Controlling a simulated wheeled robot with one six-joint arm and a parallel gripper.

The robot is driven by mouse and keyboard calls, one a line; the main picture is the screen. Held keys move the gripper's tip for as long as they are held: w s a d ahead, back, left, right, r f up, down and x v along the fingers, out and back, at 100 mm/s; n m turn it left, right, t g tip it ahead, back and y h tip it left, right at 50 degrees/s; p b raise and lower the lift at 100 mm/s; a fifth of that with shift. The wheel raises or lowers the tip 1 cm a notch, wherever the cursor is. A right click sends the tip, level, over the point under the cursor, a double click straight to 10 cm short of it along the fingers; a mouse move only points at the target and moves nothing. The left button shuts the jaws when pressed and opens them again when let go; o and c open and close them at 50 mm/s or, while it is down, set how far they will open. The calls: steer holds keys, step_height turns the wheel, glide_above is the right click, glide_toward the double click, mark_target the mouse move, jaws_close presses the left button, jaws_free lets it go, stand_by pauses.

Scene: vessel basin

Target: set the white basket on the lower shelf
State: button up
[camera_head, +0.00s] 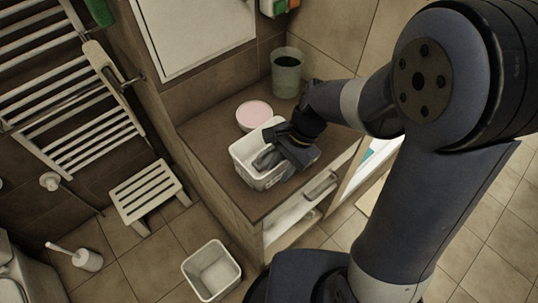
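The white basket (246,174) stands on the brown countertop near its front-left edge. My gripper (278,154) is over the basket's right side, with its dark fingers reaching across the rim and into the basket's opening. They hide part of the rim and inside. I cannot tell whether the fingers are closed on the rim. The lower shelf (288,214) shows as a pale space in the front of the cabinet under the countertop, partly hidden by the counter edge and my arm.
A pink-topped round bowl (254,115) and a grey-green cup (287,73) stand behind the basket. On the floor are a white bin (212,271), a slatted stool (146,192) and a toilet brush (88,258). A towel rail (60,90) is on the left wall. Floor between stool and bin is clear.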

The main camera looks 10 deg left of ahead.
steer(key=shift+f, duration=0.25)
stand_by(0.3)
jaws_close()
stand_by(0.5)
